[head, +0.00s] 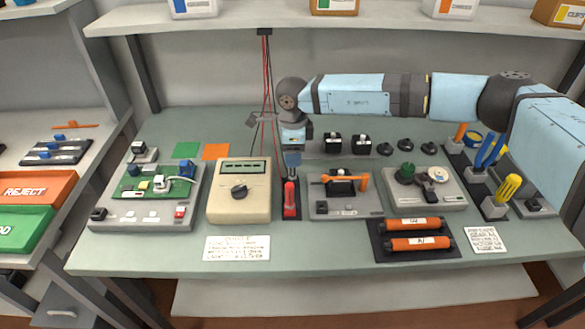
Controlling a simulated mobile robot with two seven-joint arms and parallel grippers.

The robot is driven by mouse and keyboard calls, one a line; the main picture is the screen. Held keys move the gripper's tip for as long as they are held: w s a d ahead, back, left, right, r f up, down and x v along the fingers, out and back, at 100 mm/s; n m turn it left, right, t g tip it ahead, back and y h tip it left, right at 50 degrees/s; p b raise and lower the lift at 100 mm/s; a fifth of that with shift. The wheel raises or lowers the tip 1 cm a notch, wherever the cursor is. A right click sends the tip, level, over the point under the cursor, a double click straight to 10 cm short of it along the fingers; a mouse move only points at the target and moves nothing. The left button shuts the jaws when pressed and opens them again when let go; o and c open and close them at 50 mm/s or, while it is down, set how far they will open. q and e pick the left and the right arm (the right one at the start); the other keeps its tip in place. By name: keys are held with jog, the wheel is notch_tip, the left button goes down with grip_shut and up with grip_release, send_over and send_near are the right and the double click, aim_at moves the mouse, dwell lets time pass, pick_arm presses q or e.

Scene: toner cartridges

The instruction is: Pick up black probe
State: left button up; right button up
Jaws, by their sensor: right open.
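A red probe (289,194) rests in a narrow black holder (291,213), just right of the beige meter (240,190). I cannot make out a separate black probe; dark parts in or behind the holder are too small to tell. A red and a dark cable (267,75) hang from the shelf and run down behind my right gripper. My left gripper is out of view.
A circuit board fixture (150,195) stands left of the meter. A grey fixture with an orange lever (345,190) stands right of the holder. Orange toner rollers (415,243) lie on a black mat at the front. Green and orange squares (186,150) lie behind the meter.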

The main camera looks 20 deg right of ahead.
notch_tip(320, 180, down, 5)
jog(key=shift+w+r, duration=0.1)
jog(key=shift+r, duration=0.05)
grip_shut()
jog(key=shift+r, duration=0.1)
jog(key=shift+r, duration=0.6)
notch_tip(320, 180, up, 19)
jog(key=shift+f, duration=0.15)
